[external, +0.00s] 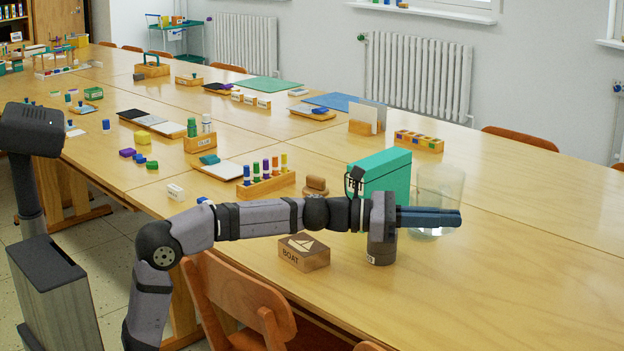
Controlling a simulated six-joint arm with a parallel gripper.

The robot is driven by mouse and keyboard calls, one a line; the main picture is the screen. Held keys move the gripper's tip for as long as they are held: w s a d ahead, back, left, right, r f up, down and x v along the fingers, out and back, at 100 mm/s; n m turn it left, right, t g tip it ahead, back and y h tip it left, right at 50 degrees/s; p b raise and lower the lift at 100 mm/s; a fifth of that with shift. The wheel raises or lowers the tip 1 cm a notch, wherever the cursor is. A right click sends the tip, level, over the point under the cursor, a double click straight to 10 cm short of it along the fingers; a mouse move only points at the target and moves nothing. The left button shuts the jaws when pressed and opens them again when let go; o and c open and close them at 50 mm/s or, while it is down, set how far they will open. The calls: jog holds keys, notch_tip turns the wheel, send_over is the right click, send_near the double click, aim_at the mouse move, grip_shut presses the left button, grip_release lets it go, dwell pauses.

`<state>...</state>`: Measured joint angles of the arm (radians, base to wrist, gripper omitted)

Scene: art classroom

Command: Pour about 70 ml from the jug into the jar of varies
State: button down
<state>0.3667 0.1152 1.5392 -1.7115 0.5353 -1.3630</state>
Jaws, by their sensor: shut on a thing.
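A clear glass vessel (441,184), which looks like the jug, stands about upright at the right of the teal box, above or on the near part of the table. My gripper (458,217) reaches across its lower half from the left and is shut on it. The dark fingers cover part of the vessel. Its bottom shows just below them, with small pale glints. I cannot make out a liquid level or whether the base touches the table. I cannot pick out a separate jar; it may be hidden.
The teal box (383,172) stands close behind my wrist. A wooden block marked BOAT (304,253) lies in front of my forearm. A rack of coloured tubes (266,184) and a wooden holder (418,142) stand farther back. The table (530,275) is clear at right. Chairs line the near edge.

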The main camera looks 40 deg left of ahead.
aim_at(440, 171)
notch_tip(440, 171, down, 8)
jog(key=shift+f, duration=0.15)
dwell(0.4)
jog(key=shift+a+r+p, duration=0.1)
jog(key=shift+r+p, duration=0.6)
jog(key=shift+p, duration=0.1)
jog(key=w+a+r+n+p, duration=0.1)
jog(key=r+n+p, duration=0.2)
jog(key=p, duration=0.4)
jog(key=w+a+r+n+p, duration=0.1)
jog(key=w+r+n+p, duration=0.1)
jog(key=p, duration=0.6)
jog(key=w+a+r+n+p, duration=0.1)
jog(key=a+r+n+p, duration=0.1)
jog(key=r+n+p, duration=0.2)
jog(key=shift+w+a+r+t+p, duration=0.1)
jog(key=shift+w+r+t+p, duration=0.1)
jog(key=shift+r+p, duration=0.55)
jog(key=shift+w+r+t+p, duration=0.15)
jog(key=shift+r+p, duration=0.3)
jog(key=shift+p, duration=0.55)
jog(key=shift+w+a+r+n+p, duration=0.3)
jog(key=shift+n+p, duration=0.45)
jog(key=shift+p, duration=0.35)
jog(key=shift+w+a+r+n+p, duration=0.3)
jog(key=shift+n+p, duration=0.45)
jog(key=shift+p, duration=0.3)
jog(key=shift+w+a+r+n+p, duration=0.15)
jog(key=shift+w+r+n+p, duration=0.2)
jog(key=shift+p, duration=0.4)
